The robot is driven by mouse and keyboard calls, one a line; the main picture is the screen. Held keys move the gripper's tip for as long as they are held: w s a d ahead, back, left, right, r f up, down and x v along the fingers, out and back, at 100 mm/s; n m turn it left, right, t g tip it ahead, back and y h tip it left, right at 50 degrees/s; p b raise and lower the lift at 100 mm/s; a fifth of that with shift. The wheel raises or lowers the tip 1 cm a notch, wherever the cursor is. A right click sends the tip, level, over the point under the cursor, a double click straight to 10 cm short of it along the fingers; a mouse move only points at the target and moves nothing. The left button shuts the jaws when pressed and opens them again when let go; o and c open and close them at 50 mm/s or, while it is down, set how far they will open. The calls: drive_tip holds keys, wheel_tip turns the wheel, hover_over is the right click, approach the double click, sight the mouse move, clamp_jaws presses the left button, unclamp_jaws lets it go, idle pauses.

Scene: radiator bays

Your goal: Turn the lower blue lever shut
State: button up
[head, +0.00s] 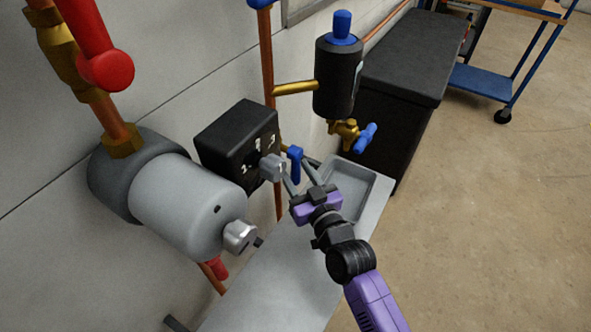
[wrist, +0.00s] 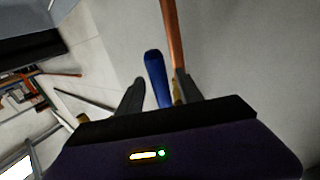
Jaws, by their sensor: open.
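The lower blue lever (head: 295,158) hangs close to the upright copper pipe, just right of the black box. In the wrist view, the blue lever (wrist: 155,75) stands between the two dark fingers. My gripper (head: 296,172) has its fingers spread on either side of the lever's lower end, and they look apart from it. In the wrist view, a gap shows between each fingertip of my gripper (wrist: 159,85) and the lever. How deep the lever sits between the fingers is hard to tell. The lever's valve body is mostly hidden.
A black box (head: 237,143) with a grey knob (head: 272,167) is close left of my fingers. A grey cylinder (head: 185,205) is further left. A black canister (head: 338,75) with a blue tap lever (head: 366,136) is up right. A grey tray (head: 369,203) lies below.

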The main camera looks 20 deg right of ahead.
drive_tip(key=shift+w, duration=0.35)
clamp_jaws()
idle(1.2)
